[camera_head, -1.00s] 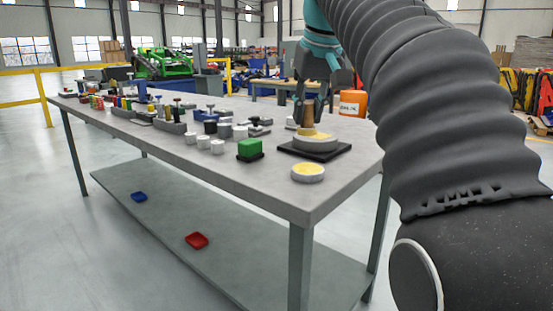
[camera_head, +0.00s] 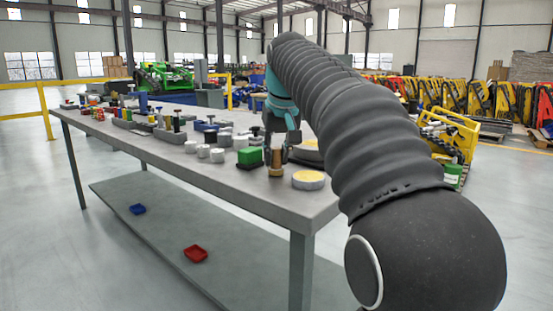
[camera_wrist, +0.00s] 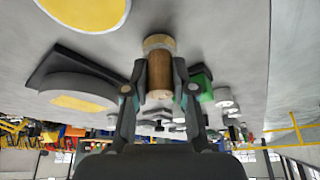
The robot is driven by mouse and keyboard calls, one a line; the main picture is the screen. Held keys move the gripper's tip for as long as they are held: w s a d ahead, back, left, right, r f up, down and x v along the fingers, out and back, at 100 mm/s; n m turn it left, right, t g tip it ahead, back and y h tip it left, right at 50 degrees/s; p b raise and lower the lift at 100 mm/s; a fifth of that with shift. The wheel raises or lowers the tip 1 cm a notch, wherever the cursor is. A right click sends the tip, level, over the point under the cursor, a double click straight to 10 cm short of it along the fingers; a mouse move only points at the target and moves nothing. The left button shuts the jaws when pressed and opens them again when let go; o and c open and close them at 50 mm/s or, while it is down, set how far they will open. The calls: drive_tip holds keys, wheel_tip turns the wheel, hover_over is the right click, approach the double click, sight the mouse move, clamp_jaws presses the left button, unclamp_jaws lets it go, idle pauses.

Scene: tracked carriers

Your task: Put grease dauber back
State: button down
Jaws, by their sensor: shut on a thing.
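The grease dauber, a brown wooden cylinder with a paler end, is upright in my gripper (camera_head: 278,152) in the head view (camera_head: 276,165). The wrist view shows the dauber (camera_wrist: 159,72) between both fingers of my gripper (camera_wrist: 160,84). Its lower end is at or just above the tabletop; I cannot tell if it touches. It is between the green block and a small round tub of yellow grease (camera_head: 308,180). A larger grey round dish (camera_wrist: 72,88) with yellow in it sits on a dark square base (camera_wrist: 45,68), partly hidden behind my arm in the head view.
The green block (camera_head: 249,157) on a black base is close left of my gripper. White cylinders (camera_head: 204,151) and several small parts stand farther along the grey table (camera_head: 255,185). The lower shelf holds a red tray (camera_head: 195,253) and a blue tray (camera_head: 137,209). The table's front right corner is clear.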

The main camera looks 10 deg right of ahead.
drive_tip(key=shift+f, duration=0.1)
drive_tip(key=c, duration=0.9)
unclamp_jaws()
drive_tip(key=shift+c, duration=0.2)
drive_tip(key=p+v, duration=0.3)
drive_tip(key=v, duration=0.9)
drive_tip(key=shift+p, duration=0.35)
